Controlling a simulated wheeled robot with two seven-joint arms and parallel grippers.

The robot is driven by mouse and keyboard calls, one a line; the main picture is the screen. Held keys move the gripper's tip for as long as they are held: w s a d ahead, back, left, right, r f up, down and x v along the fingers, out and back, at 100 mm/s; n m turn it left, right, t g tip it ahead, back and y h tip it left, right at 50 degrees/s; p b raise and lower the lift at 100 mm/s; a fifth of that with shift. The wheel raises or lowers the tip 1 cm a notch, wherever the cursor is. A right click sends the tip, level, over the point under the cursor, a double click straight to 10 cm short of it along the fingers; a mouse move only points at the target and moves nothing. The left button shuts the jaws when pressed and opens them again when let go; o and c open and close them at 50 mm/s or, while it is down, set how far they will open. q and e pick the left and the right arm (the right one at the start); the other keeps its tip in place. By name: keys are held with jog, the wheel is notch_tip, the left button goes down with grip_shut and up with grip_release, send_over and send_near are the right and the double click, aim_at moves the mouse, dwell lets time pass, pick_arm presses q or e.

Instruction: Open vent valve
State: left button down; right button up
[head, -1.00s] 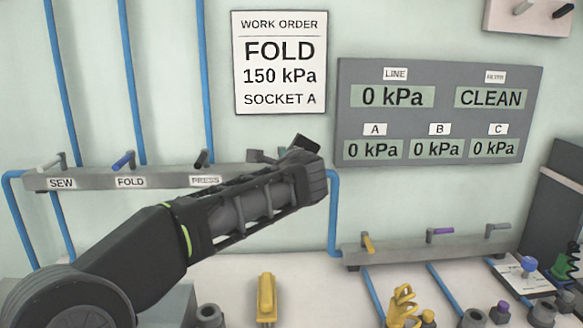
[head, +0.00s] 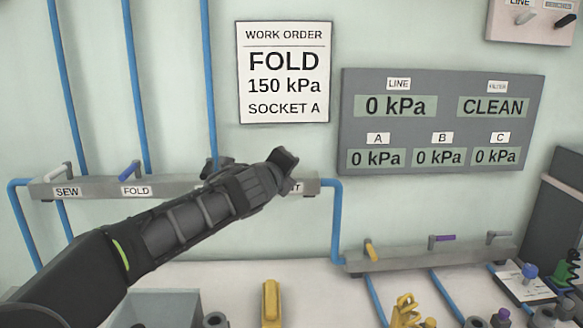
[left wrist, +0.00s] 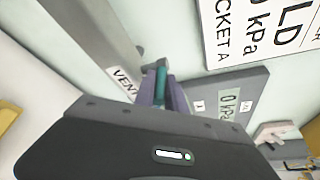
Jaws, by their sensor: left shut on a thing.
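The vent valve sits at the right end of the left wall rail (head: 80,184); in the head view my left gripper (head: 284,160) hides its handle and most of its label (head: 298,187). In the left wrist view the VENT label (left wrist: 124,82) is on the rail (left wrist: 92,25), beside a grey valve post (left wrist: 156,66) with a teal handle (left wrist: 161,88). My left gripper (left wrist: 163,92) is shut on this handle, with a finger on either side of it. How far the handle is turned is hard to tell. My right gripper is not in view.
The SEW (head: 67,191) and FOLD (head: 136,190) valves are further left on the rail. The gauge panel (head: 440,84) reads 0 kPa for LINE, A, B and C. A lower rail (head: 430,258) with several valves is at right. A yellow piece (head: 271,302) lies on the bench below.

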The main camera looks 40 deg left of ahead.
pick_arm(q)
jog(key=c, duration=1.7)
grip_release()
jog(key=shift+s, duration=0.15)
jog(key=v, duration=0.7)
jog(key=shift+s+d, duration=0.15)
jog(key=shift+s, duration=0.1)
